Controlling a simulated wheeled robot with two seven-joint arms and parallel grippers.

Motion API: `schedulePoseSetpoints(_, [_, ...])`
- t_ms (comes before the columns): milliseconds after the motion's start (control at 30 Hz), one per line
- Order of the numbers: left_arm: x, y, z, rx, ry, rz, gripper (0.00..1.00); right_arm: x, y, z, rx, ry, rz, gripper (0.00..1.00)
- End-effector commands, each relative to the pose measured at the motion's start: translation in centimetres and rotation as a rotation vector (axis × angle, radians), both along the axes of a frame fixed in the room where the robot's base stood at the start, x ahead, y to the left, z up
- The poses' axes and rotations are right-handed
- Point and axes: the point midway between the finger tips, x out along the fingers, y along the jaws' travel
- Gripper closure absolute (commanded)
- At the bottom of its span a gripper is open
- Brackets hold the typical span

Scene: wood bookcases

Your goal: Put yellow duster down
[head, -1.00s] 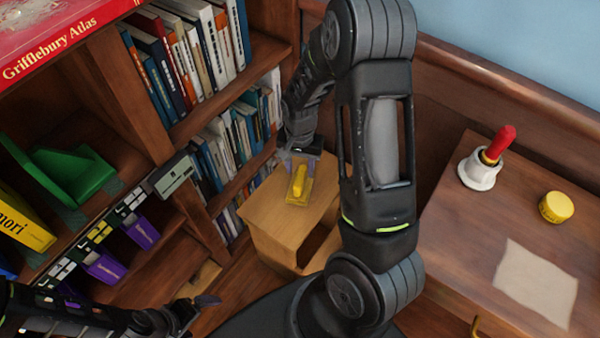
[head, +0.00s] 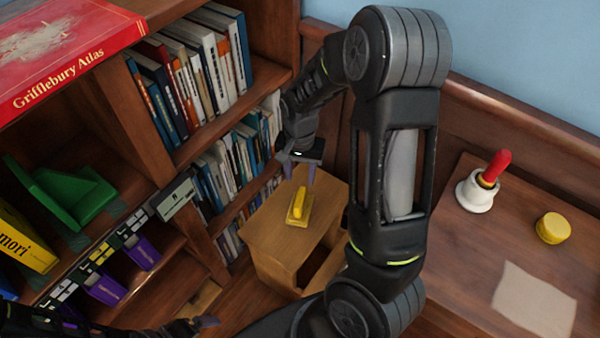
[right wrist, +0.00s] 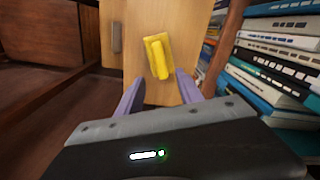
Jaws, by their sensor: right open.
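The yellow duster (head: 299,207) lies flat on top of the small wooden cabinet (head: 270,232), handle up. It also shows in the right wrist view (right wrist: 158,57), beyond my fingertips. My right gripper (head: 298,176) is open and empty, just above and behind the duster, apart from it. Its two purple fingers show in the right wrist view (right wrist: 158,88) with a clear gap between them. My left gripper (head: 205,323) is low at the bottom edge of the head view, partly cut off; its jaws are too small to read.
A bookcase with rows of books (head: 190,75) stands close to the left of the cabinet. At right, a wooden desk (head: 455,275) holds a white bell with a red handle (head: 478,190), a yellow round tin (head: 553,228) and a sheet of paper (head: 536,300). A green bookend (head: 75,195) sits on a left shelf.

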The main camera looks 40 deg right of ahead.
Motion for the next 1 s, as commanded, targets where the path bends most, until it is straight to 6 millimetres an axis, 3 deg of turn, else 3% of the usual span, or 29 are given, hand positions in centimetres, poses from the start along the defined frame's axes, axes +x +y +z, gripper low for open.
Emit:
schedulePoseSetpoints(300, [0.0, 0.0, 0.0, 0.0, 0.0, 0.0, 0.02, 0.0, 0.2, -0.2, 0.002, 0.0, 0.006, 0.57])
schedulePoseSetpoints(467, [0.0, 0.0, 0.0, 0.0, 0.0, 0.0, 0.02, -0.3, 3.0, -2.9, 0.034, -0.006, 0.093, 0.57])
schedulePoseSetpoints(633, [0.0, 0.0, 0.0, 0.0, 0.0, 0.0, 0.02, -2.4, 10.7, -9.2, 0.127, -0.04, 0.313, 0.57])
schedulePoseSetpoints(800, [0.0, 0.0, 0.0, 0.0, 0.0, 0.0, 0.02, -8.0, 20.4, -14.8, 0.246, -0.104, 0.553, 0.57])
schedulePoseSetpoints(900, [0.0, 0.0, 0.0, 0.0, 0.0, 0.0, 0.02, -11.4, 24.8, -16.2, 0.296, -0.145, 0.654, 0.57])
schedulePoseSetpoints(1000, [0.0, 0.0, 0.0, 0.0, 0.0, 0.0, 0.02, -13.6, 27.2, -16.6, 0.321, -0.175, 0.714, 0.57])
